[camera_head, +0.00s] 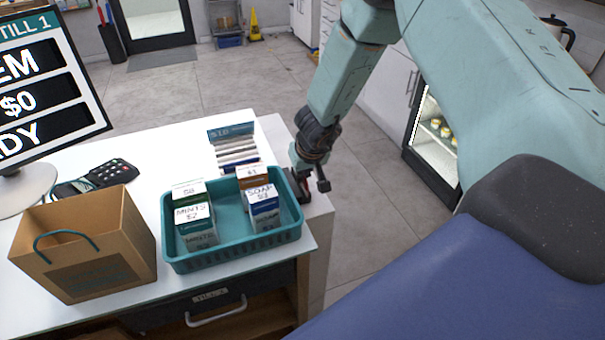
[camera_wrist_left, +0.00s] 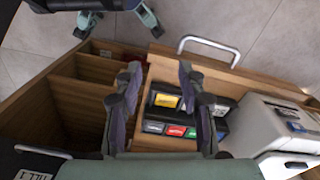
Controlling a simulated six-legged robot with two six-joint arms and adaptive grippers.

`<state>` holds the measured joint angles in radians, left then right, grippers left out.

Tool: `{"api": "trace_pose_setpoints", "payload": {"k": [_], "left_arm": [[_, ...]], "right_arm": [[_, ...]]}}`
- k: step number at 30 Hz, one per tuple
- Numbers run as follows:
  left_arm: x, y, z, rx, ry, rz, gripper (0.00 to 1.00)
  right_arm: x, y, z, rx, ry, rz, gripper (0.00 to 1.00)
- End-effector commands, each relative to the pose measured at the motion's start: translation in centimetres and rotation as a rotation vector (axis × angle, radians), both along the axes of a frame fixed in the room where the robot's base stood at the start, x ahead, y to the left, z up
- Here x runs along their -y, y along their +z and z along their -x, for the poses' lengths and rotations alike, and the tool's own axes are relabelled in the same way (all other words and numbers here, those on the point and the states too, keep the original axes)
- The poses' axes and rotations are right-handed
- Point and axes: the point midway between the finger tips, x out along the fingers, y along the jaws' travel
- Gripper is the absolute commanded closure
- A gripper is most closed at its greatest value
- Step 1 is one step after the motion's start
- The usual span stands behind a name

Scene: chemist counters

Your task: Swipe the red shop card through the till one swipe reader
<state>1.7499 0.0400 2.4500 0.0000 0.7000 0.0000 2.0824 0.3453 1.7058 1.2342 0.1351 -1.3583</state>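A black keypad terminal (camera_head: 113,173), perhaps the till one swipe reader, lies on the white counter below the TILL 1 screen (camera_head: 45,85). I cannot make out the red shop card. My left gripper (camera_wrist_left: 160,85) is open and empty in the left wrist view, over an open wooden drawer (camera_wrist_left: 85,68). Between and beyond its fingers is a black holder (camera_wrist_left: 168,112) with yellow, white, red and green labels. My right gripper (camera_head: 308,187) is at the right end of the teal basket; whether it is open is unclear.
The teal basket (camera_head: 180,262) holds several small boxes. A brown paper bag (camera_head: 85,245) stands left of it, and a rack (camera_head: 232,135) behind it. A pale machine (camera_wrist_left: 270,125) is right of the holder in the left wrist view.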

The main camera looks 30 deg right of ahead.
Motion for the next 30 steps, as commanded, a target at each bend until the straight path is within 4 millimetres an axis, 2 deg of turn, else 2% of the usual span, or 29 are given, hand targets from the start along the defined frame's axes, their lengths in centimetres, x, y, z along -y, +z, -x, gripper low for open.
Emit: {"api": "trace_pose_setpoints", "payload": {"k": [11, 30], "left_arm": [[0.0, 0.2, 0.0, 0.000, 0.000, 0.000, 0.60], [0.0, -1.0, 0.0, 0.000, 0.000, 0.000, 0.60]], "right_arm": [[-0.2, 0.1, 0.1, -0.001, 0.000, 0.000, 1.00], [-0.2, -1.6, 0.1, -0.001, 0.000, 0.000, 1.00]]}}
